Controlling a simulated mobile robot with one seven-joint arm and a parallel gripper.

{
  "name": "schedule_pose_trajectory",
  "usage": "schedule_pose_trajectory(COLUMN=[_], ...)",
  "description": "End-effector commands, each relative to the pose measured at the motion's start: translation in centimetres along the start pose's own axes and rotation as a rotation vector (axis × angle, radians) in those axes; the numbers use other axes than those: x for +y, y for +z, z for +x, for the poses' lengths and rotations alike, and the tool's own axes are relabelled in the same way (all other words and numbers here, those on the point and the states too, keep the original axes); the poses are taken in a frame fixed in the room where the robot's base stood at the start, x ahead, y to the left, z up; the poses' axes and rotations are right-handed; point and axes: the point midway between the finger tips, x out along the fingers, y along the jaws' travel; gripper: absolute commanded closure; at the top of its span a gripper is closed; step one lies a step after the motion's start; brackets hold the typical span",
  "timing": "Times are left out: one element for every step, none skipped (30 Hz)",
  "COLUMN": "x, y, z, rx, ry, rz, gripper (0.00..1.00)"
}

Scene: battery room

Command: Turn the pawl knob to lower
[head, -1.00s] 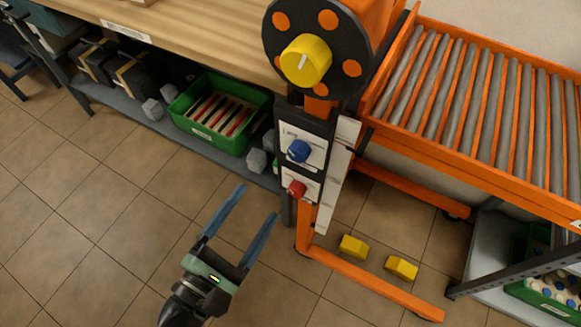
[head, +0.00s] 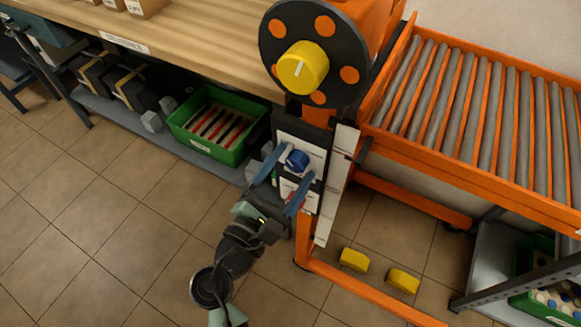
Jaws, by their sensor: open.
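A dark panel (head: 315,133) on the orange post carries a blue knob (head: 298,160) on a white plate. A red knob (head: 291,189) sits below it, mostly hidden by my gripper. I cannot read which one is labelled the pawl knob. My gripper (head: 295,164) is open, with its two blue fingers pointing up at the panel. The left fingertip is at the blue knob's upper left and the right one at its lower right. I cannot tell whether they touch it. A large yellow knob (head: 303,68) sits on a black disc with orange dots above.
An orange roller conveyor (head: 480,110) stands at the right. A wooden bench (head: 190,45) is at the left, with a green crate (head: 235,152) on its shelf. Two yellow blocks (head: 354,259) lie near the post's foot. The tiled floor at the left is clear.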

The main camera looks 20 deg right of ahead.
Motion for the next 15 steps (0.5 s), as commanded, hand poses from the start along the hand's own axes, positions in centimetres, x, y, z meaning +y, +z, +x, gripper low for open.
schedule_pose_trajectory(x=[-0.01, -0.01, -0.01, -0.01, -0.01, -0.01, -0.01, -0.01, -0.01, -0.01, -0.01, -0.01, -0.01, -0.01, -0.01], y=[0.01, 0.0, 0.0, 0.0, 0.0, 0.0, 0.0, 0.0, 0.0, -0.01, -0.01, -0.01, -0.01, -0.01, -0.01], z=[0.08, 0.08, 0.08, 0.07, 0.07, 0.06, 0.06, 0.05, 0.05, 0.04, 0.04, 0.03, 0.03, 0.03, 0.02], rx=[0.0, 0.0, 0.0, 0.0, 0.0, 0.0, 0.0, 0.0, 0.0, 0.0, 0.0, 0.0, 0.0, 0.0, 0.0], ry=[0.0, 0.0, 0.0, 0.0, 0.0, 0.0, 0.0, 0.0, 0.0, 0.0, 0.0, 0.0, 0.0, 0.0, 0.0], rz=[0.0, 0.0, 0.0, 0.0, 0.0, 0.0, 0.0, 0.0, 0.0, 0.0, 0.0, 0.0, 0.0, 0.0, 0.0], gripper=[0.21, 0.21, 0.21, 0.21, 0.21, 0.21, 0.23, 0.28, 0.36, 0.41, 0.46, 0.54, 0.59, 0.64, 0.72])
